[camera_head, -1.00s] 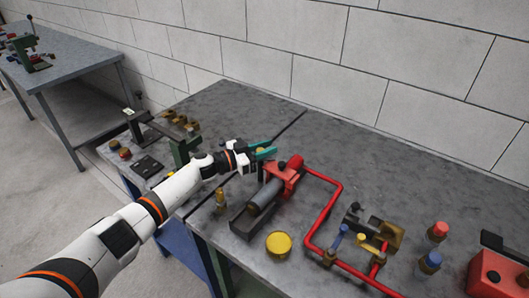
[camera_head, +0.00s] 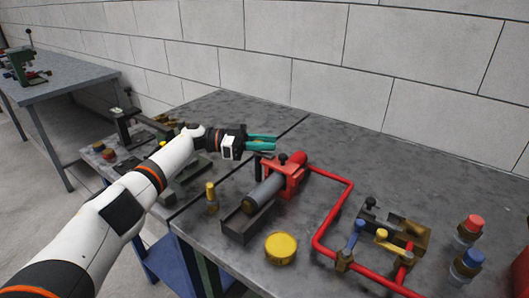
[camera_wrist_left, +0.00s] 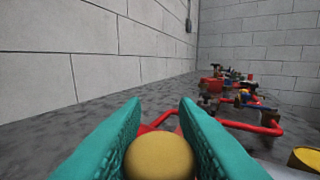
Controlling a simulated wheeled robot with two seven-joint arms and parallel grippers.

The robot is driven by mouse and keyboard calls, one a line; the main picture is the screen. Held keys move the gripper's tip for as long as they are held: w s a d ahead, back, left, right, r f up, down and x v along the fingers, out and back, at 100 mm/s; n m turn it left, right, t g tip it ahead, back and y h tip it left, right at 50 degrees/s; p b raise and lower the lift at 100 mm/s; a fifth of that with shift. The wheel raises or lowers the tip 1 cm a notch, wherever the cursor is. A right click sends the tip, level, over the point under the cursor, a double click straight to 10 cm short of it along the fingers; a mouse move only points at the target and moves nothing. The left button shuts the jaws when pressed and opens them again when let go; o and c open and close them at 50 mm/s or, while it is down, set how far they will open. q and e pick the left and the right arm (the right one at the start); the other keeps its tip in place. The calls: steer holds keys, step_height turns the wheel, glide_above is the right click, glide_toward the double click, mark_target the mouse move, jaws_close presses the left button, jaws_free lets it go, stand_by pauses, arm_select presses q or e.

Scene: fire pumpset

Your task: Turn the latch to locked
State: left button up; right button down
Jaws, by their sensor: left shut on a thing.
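The left gripper (camera_head: 264,142) has teal fingers and is over the bench, just behind the red pump block (camera_head: 284,180). In the left wrist view a round yellow knob (camera_wrist_left: 159,157) sits between the fingers (camera_wrist_left: 160,125), and they are shut on it. In the head view the fingers hide the knob. A dark upright stem (camera_head: 257,168) shows below the fingers, beside the red block; I cannot tell for certain that it carries the knob. The lock position of the latch cannot be read. The right gripper is not in view.
A grey cylinder (camera_head: 264,191) in a dark trough joins the red block. A red pipe (camera_head: 334,210) runs right to blue and yellow valve handles. A yellow round cap (camera_head: 281,248) and a small yellow-topped fitting (camera_head: 211,197) stand in front. A block wall (camera_head: 300,60) is behind.

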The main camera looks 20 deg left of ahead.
mark_target(265, 152)
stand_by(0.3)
arm_select(q)
steer(key=o, duration=1)
step_height(265, 152, up, 10)
